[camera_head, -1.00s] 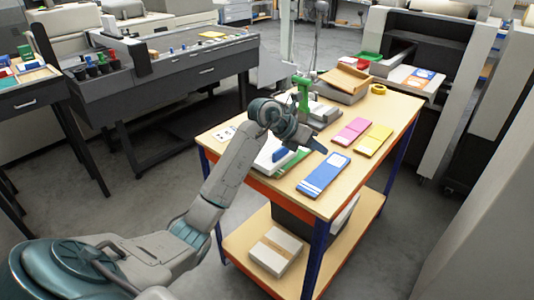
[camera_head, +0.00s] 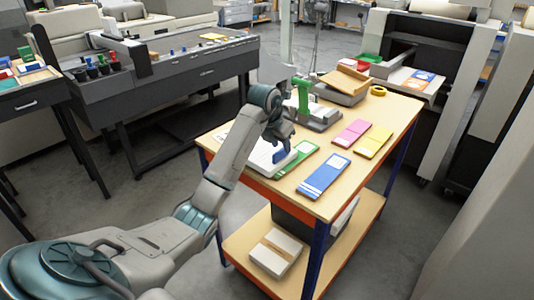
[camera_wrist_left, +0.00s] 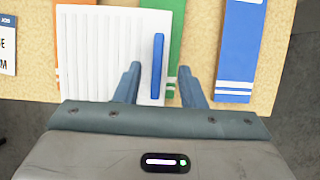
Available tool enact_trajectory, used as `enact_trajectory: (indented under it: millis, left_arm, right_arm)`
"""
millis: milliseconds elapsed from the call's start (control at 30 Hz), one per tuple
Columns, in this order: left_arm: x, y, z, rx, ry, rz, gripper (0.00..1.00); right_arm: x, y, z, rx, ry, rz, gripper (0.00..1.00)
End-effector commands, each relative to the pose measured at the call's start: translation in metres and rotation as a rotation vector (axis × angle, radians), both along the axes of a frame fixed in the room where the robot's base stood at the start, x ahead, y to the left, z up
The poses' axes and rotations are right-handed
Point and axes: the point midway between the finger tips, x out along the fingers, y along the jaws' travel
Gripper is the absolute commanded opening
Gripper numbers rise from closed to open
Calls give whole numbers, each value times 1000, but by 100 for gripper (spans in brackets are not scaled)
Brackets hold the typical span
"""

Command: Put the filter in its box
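A white pleated panel, which looks like the filter (camera_wrist_left: 100,50), lies flat on the cart top; it is partly behind my left arm in the head view (camera_head: 262,158). A thin blue upright tab (camera_wrist_left: 157,65) stands at its right edge. My left gripper (camera_wrist_left: 159,72) is open, pointing down, with the tab between and just beyond its fingers; I see no contact. The gripper also shows in the head view (camera_head: 284,146). I cannot tell which container is the filter's box; an open brown cardboard box (camera_head: 346,79) stands at the cart's back. My right gripper is out of view.
Flat green (camera_head: 302,152), blue (camera_head: 323,177), pink (camera_head: 351,132) and yellow (camera_head: 373,140) packs lie on the cart top (camera_head: 345,203). A green-handled tool (camera_head: 302,95) stands behind. The lower shelf holds a white package (camera_head: 275,252) with a brown band.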

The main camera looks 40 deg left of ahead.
Motion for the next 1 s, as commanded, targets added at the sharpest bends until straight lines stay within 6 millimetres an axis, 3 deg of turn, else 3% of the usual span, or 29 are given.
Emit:
enact_trajectory:
  millis: [67, 233, 500, 700, 1000]
  left_arm:
    - [2, 3, -10, -1, 6, 1, 36]
    - [10, 2, -31, -3, 2, -1, 36]
    - [11, 2, -36, -1, 0, 0, 36]
    - [11, 2, -36, -1, 0, 0, 0]
    - [12, 2, -35, -1, -1, 0, 0]
  right_arm:
    - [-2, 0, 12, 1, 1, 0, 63]
    - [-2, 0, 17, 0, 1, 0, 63]
    - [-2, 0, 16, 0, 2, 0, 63]
    - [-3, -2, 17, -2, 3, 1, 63]
    - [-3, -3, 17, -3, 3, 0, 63]
